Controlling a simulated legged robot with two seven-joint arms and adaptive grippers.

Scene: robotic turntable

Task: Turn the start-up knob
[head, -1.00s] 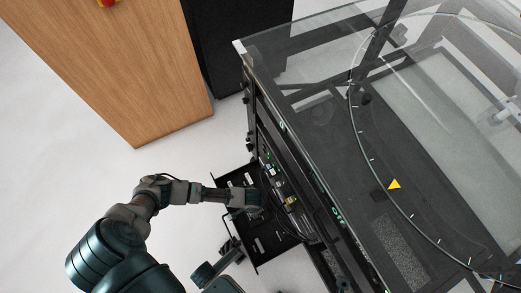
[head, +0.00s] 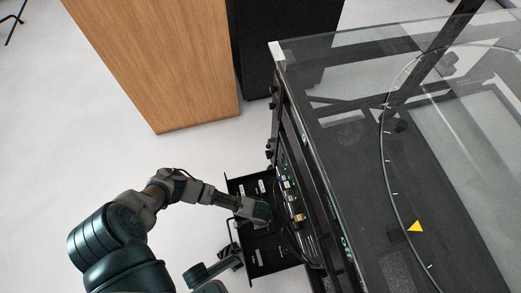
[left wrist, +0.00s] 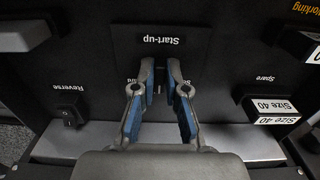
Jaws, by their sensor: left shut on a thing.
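The Start-up label (left wrist: 161,40) shows upside down on the black control panel in the left wrist view. My left gripper (left wrist: 160,76) is at the panel beside this label, its blue-lined fingers shut on the start-up knob. The fingertips hide most of the knob, so its turned angle cannot be told. In the head view my left gripper (head: 258,211) is over the black pull-out panel (head: 268,252) at the side of the turntable rig. My right gripper is not in view.
The glass-topped rig (head: 345,130) stands at right. A wooden cabinet (head: 165,60) stands behind, with clear floor at left.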

